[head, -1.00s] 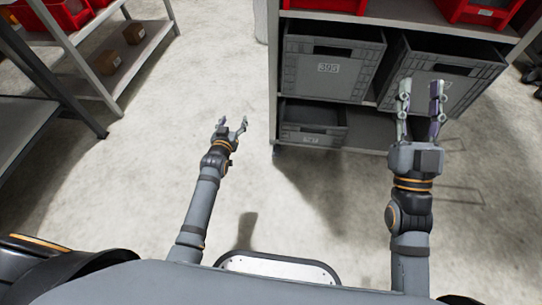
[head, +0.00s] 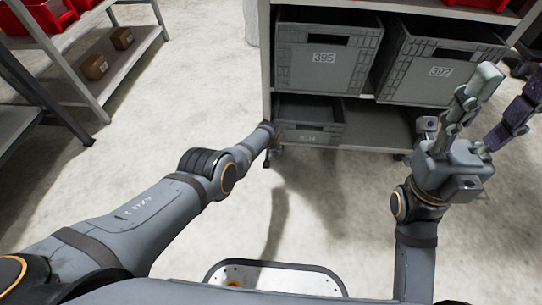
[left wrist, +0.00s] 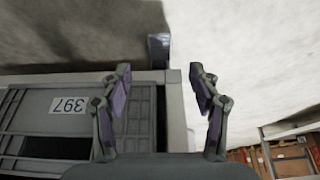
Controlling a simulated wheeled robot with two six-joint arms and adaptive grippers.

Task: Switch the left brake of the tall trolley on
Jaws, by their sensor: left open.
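The tall trolley (head: 265,60) stands at centre right in the head view, with grey crates on its shelves. Its lower left caster (head: 267,160) shows small; the brake's state cannot be made out. My left gripper (head: 270,135) is by the lower left corner, mostly hidden at the end of its arm. In the left wrist view the left gripper (left wrist: 161,75) is open and empty. A small dark piece (left wrist: 158,48) lies beyond its fingertips at the end of the trolley's post (left wrist: 175,110); I cannot tell if it is the brake. My right gripper (head: 510,82) is open and empty.
Grey crates (head: 325,85) fill the trolley's middle shelf, with a smaller crate (head: 308,112) below. A shelf rack (head: 88,95) with small brown boxes (head: 95,67) stands at the left. The floor (head: 195,85) between rack and trolley is clear.

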